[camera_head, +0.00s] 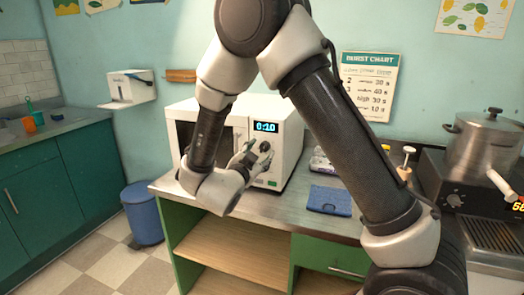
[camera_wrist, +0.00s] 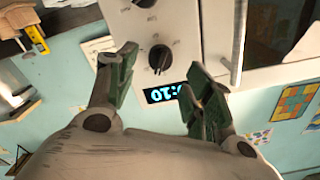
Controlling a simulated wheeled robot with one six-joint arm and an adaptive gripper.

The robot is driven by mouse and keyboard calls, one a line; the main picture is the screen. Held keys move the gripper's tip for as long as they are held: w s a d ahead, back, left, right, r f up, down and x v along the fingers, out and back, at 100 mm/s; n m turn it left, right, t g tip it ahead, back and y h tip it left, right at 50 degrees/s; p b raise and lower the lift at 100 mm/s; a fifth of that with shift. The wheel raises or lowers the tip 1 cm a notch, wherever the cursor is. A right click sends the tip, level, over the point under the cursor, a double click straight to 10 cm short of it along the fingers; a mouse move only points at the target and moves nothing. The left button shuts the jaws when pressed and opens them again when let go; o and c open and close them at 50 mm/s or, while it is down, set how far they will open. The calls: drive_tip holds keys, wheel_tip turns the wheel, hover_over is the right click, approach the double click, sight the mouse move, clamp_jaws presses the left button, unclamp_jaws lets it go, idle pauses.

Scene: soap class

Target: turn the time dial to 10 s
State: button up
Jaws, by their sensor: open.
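The white microwave (camera_head: 288,150) stands on the counter. Its lit display (camera_head: 266,127) reads 0:10; the display also shows upside down in the wrist view (camera_wrist: 165,92). A black dial (camera_head: 265,146) sits just below the display and shows in the wrist view (camera_wrist: 160,58). A second dial (camera_wrist: 144,3) is cut by the wrist view's top edge. The dial labels are too small to read. My gripper (camera_head: 256,156) is open in front of the panel. In the wrist view its fingers flank the nearer dial, with gaps on both sides.
The microwave door handle (camera_wrist: 238,40) is right of my fingers in the wrist view. A blue cloth (camera_head: 329,201) lies on the counter (camera_head: 290,212). A stove with a steel pot (camera_head: 482,142) stands at the right. A burst chart (camera_head: 368,85) hangs on the wall.

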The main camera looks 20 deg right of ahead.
drive_tip(key=v, duration=0.8)
